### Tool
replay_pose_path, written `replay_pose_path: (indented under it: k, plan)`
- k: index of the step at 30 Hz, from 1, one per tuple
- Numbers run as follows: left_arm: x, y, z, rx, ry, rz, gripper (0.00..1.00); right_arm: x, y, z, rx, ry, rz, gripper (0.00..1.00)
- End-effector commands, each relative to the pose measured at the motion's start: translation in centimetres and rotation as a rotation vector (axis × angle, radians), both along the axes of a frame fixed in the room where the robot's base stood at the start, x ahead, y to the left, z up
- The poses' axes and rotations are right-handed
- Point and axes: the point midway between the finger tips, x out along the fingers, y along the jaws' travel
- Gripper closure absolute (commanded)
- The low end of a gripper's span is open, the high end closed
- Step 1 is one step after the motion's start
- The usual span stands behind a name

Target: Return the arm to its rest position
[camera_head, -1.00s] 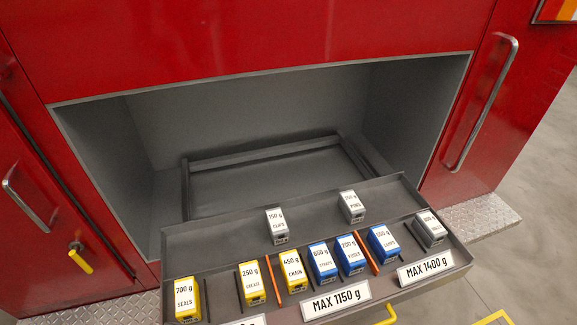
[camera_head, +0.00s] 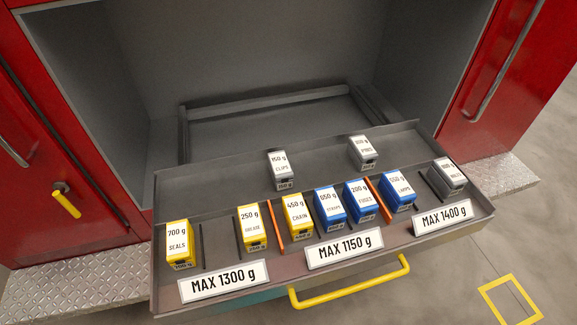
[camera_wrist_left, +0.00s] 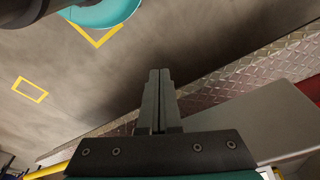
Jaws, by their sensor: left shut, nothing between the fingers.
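My left gripper (camera_wrist_left: 158,100) shows in the left wrist view with its two dark fingers pressed together and nothing between them. Below it in that view are the grey floor and a strip of diamond-plate step (camera_wrist_left: 240,78). Neither gripper nor arm shows in the head view. The pulled-out grey drawer (camera_head: 190,196) holds several labelled boxes, among them a yellow seals box (camera_head: 178,244), a yellow chain box (camera_head: 298,215) and a blue straps box (camera_head: 329,206). My right gripper is in neither view.
The drawer has a yellow handle (camera_head: 350,285) jutting out in front. Placards read MAX 1300 g (camera_head: 223,281), MAX 1150 g (camera_head: 344,248) and MAX 1400 g (camera_head: 441,217). Red cabinet doors flank the opening. Diamond-plate steps (camera_head: 75,280) and a yellow floor marking (camera_head: 511,299) lie outside.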

Motion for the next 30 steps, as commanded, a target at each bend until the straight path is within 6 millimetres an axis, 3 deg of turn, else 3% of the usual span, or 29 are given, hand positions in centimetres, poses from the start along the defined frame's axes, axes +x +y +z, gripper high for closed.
replay_pose_path:
  k: [1,6,12,15,21,30]
  plan:
    - [-1.1,0.1,-3.3,0.001,0.015,-0.002,1.0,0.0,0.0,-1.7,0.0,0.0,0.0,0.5]
    - [-4.7,0.7,-10.5,0.005,0.045,-0.009,1.0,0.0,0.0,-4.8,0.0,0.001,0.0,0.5]
    - [-9.5,1.6,-17.5,0.01,0.075,-0.015,1.0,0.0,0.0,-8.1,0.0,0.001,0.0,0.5]
    - [-11.6,2.0,-19.8,0.012,0.087,-0.019,1.0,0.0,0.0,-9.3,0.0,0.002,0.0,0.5]
    - [-13.9,2.5,-21.7,0.014,0.098,-0.023,1.0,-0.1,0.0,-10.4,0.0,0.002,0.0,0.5]
    - [-14.2,2.5,-21.7,0.015,0.099,-0.023,1.0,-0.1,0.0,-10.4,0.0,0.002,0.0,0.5]
